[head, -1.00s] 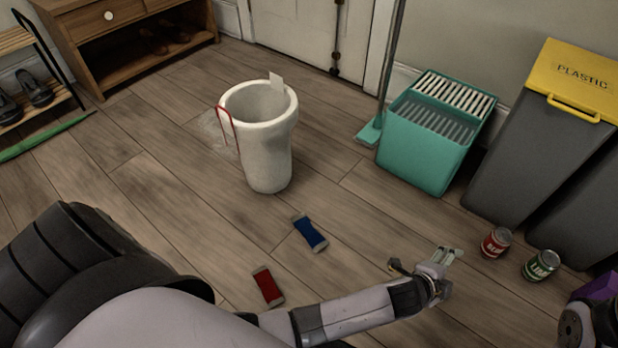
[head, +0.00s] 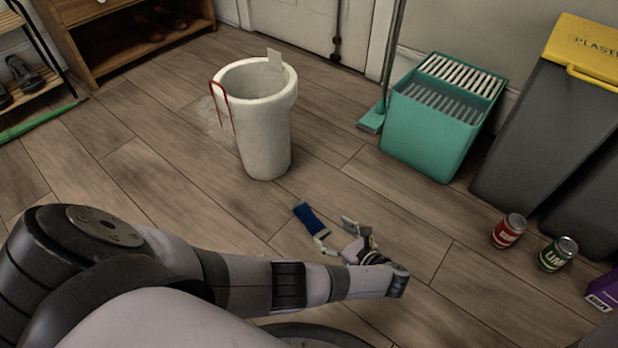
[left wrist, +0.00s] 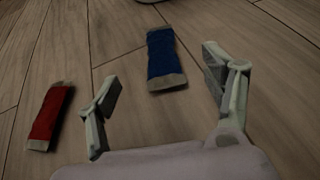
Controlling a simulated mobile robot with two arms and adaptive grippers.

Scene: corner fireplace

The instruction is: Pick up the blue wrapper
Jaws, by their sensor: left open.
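The blue wrapper (head: 309,219), a small blue packet with pale ends, lies flat on the wooden floor in front of the white bin. It also shows in the left wrist view (left wrist: 165,57), ahead of the fingers and between their lines, nearer the right finger. My left gripper (head: 334,234) is open and empty, close to the wrapper. In the head view one fingertip overlaps its near end; I cannot tell if they touch. In the left wrist view the fingers (left wrist: 165,95) stand wide apart. My right gripper is not in view.
A red wrapper (left wrist: 49,116) lies left of the left finger. A white bin (head: 262,135), a teal mop bucket (head: 430,135), a red can (head: 508,231), a green can (head: 557,254) and a purple box (head: 604,290) stand around. The floor right of the gripper is clear.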

